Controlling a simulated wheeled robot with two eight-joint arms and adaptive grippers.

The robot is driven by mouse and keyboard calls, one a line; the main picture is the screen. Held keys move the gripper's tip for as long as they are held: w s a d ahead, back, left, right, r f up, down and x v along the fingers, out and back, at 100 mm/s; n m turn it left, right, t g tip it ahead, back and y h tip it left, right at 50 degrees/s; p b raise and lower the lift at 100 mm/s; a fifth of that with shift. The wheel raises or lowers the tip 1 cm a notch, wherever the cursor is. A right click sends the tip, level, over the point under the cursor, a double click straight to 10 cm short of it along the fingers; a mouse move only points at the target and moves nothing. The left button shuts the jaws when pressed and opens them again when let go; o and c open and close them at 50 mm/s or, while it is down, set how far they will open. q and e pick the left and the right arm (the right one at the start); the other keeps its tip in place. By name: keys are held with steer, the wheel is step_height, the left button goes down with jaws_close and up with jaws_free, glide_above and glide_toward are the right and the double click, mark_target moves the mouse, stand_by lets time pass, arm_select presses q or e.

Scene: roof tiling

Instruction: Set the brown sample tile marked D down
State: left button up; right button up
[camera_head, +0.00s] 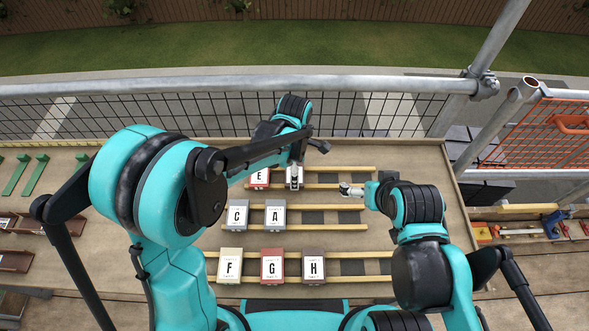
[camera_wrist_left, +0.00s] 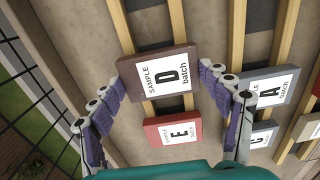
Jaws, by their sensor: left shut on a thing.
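The brown tile marked D (camera_wrist_left: 160,74) is between the two fingers of my left gripper (camera_wrist_left: 166,76) in the left wrist view, with its label facing up. It lies over a pair of wooden battens, beyond the red tile E (camera_wrist_left: 173,131). It looks larger than the tiles around it, so it seems raised; contact with the battens cannot be told. In the head view my left gripper (camera_head: 295,178) is just right of tile E (camera_head: 260,178) over the far batten row, and tile D is mostly hidden. My right gripper (camera_head: 350,190) is right of it, its fingers too small to judge.
Grey tiles C (camera_head: 238,215) and A (camera_head: 273,215) sit on the middle row. Tiles F (camera_head: 230,266), G (camera_head: 273,266) and H (camera_head: 313,267) sit on the near row. The right ends of these rows are free. A railing (camera_head: 230,84) runs behind the board.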

arm_select(q)
steer(key=shift+f, duration=0.25)
steer(key=o, duration=1.3)
steer(key=shift+r, duration=0.1)
steer(key=shift+r+p, duration=0.45)
steer(key=shift+r, duration=0.1)
step_height(320, 180, up, 12)
steer(key=p, duration=0.4)
steer(key=shift+s+a+r+m+t, duration=0.75)
steer(key=shift+s+a+m+t, duration=0.45)
steer(key=shift+s+a+m, duration=1.35)
steer(key=shift+s+a+r+m+t, duration=0.75)
steer(key=shift+s+a+m+t, duration=0.7)
steer(key=shift+a+m, duration=2)
steer(key=shift+s+a+r+m+t, duration=0.75)
steer(key=shift+s+a+m+t, duration=0.2)
steer(key=shift+s+a+m, duration=1.7)
